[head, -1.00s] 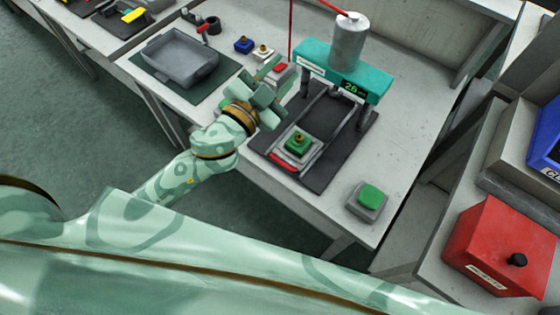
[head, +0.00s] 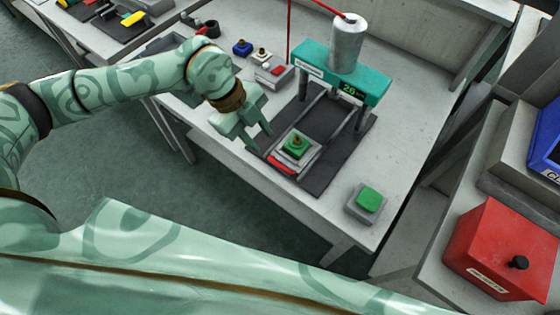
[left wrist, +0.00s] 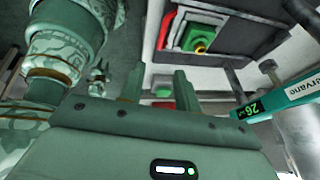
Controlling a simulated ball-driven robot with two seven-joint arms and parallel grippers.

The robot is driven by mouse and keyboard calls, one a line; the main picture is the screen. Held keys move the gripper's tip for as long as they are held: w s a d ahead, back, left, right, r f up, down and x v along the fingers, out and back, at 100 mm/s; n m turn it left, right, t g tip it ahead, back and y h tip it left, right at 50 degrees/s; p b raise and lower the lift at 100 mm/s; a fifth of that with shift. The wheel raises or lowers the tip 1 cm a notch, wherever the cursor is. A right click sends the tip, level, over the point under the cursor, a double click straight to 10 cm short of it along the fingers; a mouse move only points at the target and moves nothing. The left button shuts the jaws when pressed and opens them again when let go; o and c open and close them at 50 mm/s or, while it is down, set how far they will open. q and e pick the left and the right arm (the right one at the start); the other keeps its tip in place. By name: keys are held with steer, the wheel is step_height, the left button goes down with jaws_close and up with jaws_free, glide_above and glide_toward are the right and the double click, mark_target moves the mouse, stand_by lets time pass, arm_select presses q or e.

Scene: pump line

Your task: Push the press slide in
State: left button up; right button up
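The press slide (head: 309,153) is a grey carriage with a red front bar (head: 281,165). It sits at the near end of the dark rails, in front of the teal press bridge (head: 345,72). A green block with a brass fitting (head: 296,145) sits on the slide. The green block also shows at the top of the left wrist view (left wrist: 194,37). My left gripper (head: 262,146) is just left of the slide's red front, fingers pointing down and apart, with nothing seen between them. Whether it touches the bar cannot be told. My right gripper is not seen.
A green button box (head: 368,200) stands at the table's near right. A grey box with a red top (head: 277,72) and small blue (head: 242,46) and brass-topped parts lie behind the gripper. A red box (head: 500,245) stands on the right bench.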

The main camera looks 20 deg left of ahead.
mark_target(284, 168)
arm_select(q)
steer(key=b+x, duration=0.2)
steer(key=x, duration=0.9)
steer(key=shift+d+f, duration=0.2)
steer(key=shift+f, duration=0.05)
jaws_close()
